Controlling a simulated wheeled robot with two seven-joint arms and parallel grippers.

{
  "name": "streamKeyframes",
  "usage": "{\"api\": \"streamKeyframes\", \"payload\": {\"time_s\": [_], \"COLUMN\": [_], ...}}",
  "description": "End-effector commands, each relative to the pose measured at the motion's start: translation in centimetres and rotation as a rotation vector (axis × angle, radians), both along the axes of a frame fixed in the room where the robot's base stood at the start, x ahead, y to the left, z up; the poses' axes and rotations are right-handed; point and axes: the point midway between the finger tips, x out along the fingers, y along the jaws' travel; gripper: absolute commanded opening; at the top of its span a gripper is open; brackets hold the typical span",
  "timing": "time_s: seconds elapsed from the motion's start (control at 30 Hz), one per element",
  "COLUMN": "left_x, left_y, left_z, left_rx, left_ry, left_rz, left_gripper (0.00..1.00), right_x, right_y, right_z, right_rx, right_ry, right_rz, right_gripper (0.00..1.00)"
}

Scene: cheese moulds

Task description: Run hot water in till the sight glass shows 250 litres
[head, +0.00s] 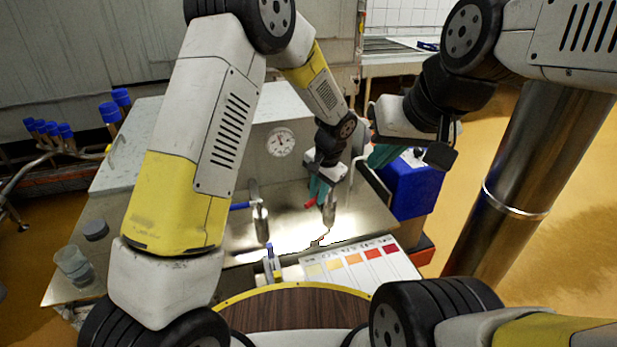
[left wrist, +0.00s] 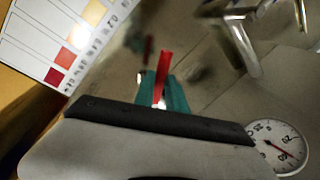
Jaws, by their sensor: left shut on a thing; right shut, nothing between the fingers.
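A red tap lever (head: 312,188) stands at a metal spout (head: 329,212) over the steel surface (head: 285,222). My left gripper (head: 318,184) is shut on this lever. In the left wrist view, its teal fingers (left wrist: 175,95) close around the red lever (left wrist: 162,72). A blue tap lever (head: 240,205) is on the second spout (head: 260,222), to the left. My right gripper (head: 380,156) is shut and empty, right of the taps and above the blue container. I cannot make out a sight glass or its level, nor tell whether water runs.
A round dial (head: 281,142) with a red needle is behind the taps; the left wrist view also shows it (left wrist: 278,148). A colour chart (head: 355,263) lies in front. A blue container (head: 412,187) stands right, a clear cup (head: 72,262) left. Blue-capped pipes (head: 110,112) stand far left.

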Motion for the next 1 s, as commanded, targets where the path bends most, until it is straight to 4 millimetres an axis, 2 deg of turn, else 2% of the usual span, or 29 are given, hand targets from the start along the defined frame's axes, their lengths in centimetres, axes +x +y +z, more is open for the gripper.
{"api": "streamKeyframes", "payload": {"time_s": [0.6, 1.0], "left_x": [-1.5, -1.5], "left_y": [-3.6, -5.1], "left_z": [0.0, 0.1], "left_rx": [-0.001, -0.002], "left_ry": [-0.001, -0.001], "left_rz": [0.573, 0.812], "left_gripper": [0.0, 0.0], "right_x": [0.0, 0.0], "right_y": [0.0, 0.0], "right_z": [0.0, 0.0], "right_rx": [0.0, 0.0], "right_ry": [0.0, 0.0], "right_rz": [0.0, 0.0], "right_gripper": [0.0, 0.0]}}
